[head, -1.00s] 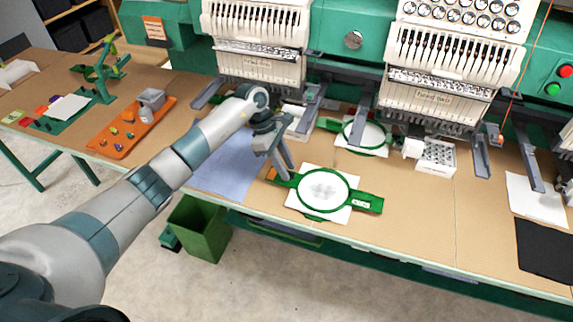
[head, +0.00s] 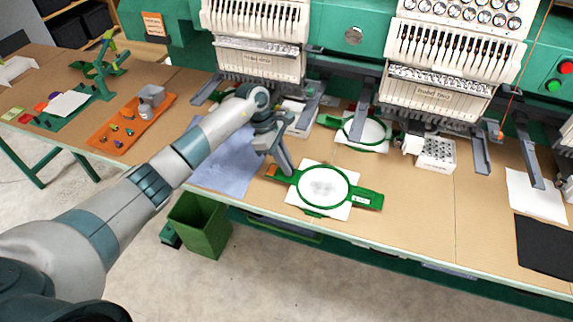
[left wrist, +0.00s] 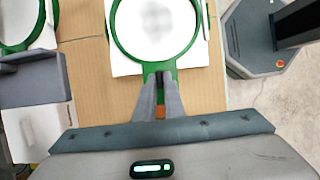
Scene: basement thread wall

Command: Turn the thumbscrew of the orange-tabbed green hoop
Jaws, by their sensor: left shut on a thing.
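The orange-tabbed green hoop (head: 348,191) lies flat on white fabric near the table's front edge. It also shows at the top of the left wrist view (left wrist: 116,38). Its orange tab (head: 271,171) is at its left end and shows between my fingers in the left wrist view (left wrist: 160,112). My left gripper (head: 287,170) points down at the hoop's left arm, between tab and ring. Its fingertips are shut on a small part there, apparently the thumbscrew, which they mostly hide. My right gripper is not in view.
A second green hoop (head: 346,128) lies behind, under the embroidery machine (head: 437,100). A blue cloth (head: 226,165) lies left of the gripper, and an orange tray (head: 113,137) further left. A white perforated box (head: 436,154) stands to the right. A green bin (head: 203,232) stands below the table edge.

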